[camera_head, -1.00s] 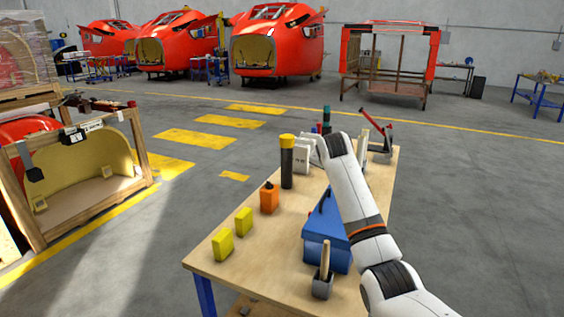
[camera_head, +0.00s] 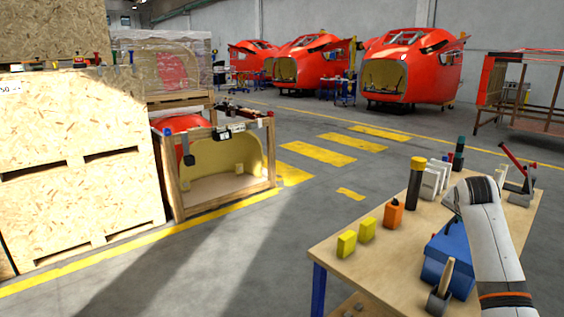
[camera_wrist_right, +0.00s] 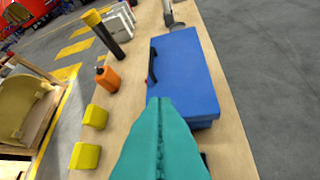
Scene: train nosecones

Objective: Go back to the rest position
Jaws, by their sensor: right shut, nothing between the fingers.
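My right arm (camera_head: 492,245) rises from the lower right in the head view, over the right side of a wooden workbench (camera_head: 345,262). Its gripper cannot be made out there. In the right wrist view the teal fingers of my right gripper (camera_wrist_right: 160,102) are shut and empty. They are above the bench, with their tips beside the near edge of a blue toolbox (camera_wrist_right: 188,75). The toolbox also shows in the head view (camera_head: 447,250), partly hidden by my arm. My left gripper is in neither view.
Yellow blocks (camera_head: 346,243), an orange bottle (camera_head: 393,213), a black cylinder with a yellow cap (camera_head: 414,185) and a red-handled tool (camera_head: 514,160) stand on the bench. Wooden crates (camera_head: 80,165) and a framed nosecone part (camera_head: 222,190) stand left. Open floor (camera_head: 235,255) lies between.

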